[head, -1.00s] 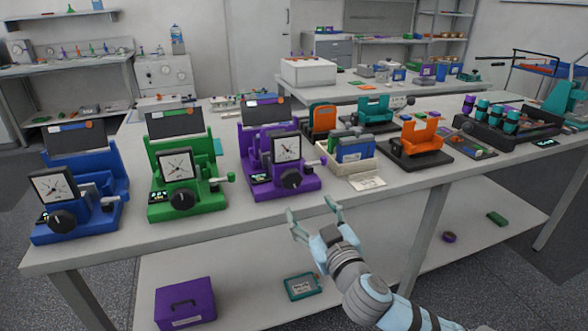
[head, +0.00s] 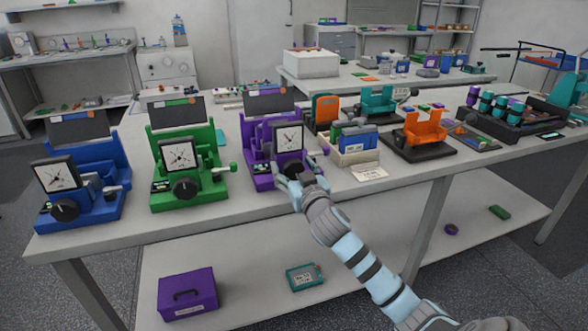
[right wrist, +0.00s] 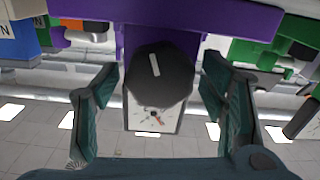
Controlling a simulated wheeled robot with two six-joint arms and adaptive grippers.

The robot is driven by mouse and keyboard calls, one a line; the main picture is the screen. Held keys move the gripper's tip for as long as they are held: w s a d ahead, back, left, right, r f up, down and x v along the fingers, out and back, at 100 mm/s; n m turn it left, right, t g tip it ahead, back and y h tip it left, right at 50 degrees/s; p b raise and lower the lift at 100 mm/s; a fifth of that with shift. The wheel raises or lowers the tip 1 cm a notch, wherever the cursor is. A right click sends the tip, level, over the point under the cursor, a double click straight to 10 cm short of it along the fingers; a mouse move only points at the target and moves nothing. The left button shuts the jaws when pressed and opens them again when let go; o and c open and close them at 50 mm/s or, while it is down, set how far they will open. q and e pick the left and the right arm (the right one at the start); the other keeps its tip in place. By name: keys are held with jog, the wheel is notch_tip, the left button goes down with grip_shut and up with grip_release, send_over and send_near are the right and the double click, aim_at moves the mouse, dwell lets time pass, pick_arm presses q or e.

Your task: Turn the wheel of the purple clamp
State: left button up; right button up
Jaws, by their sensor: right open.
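The purple clamp (head: 258,140) stands on the bench with a dial gauge (head: 290,138) on its front. Its black wheel (head: 292,168) sits low on the front, partly covered by my right gripper (head: 300,174). In the right wrist view the wheel (right wrist: 158,82), with a white mark, lies between the two spread fingers of my right gripper (right wrist: 159,78). A gap shows on each side, so the fingers do not touch it there. The right gripper is open and empty. My left gripper is not in view.
A green clamp (head: 208,150) and a blue clamp (head: 90,165) stand to the left. A cream bin (head: 345,155) with coloured packs and an orange holder (head: 420,128) stand to the right. A purple box (head: 187,293) is on the lower shelf.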

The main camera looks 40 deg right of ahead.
jog(key=c, duration=1.2)
jog(key=shift+o, duration=0.2)
jog(key=shift+r+n+p, duration=0.15)
jog(key=shift+n+p, duration=0.25)
jog(key=shift+p, duration=0.3)
jog(key=o, duration=1.2)
jog(key=shift+c, duration=0.2)
jog(key=shift+s, duration=0.1)
jog(key=v, duration=1.2)
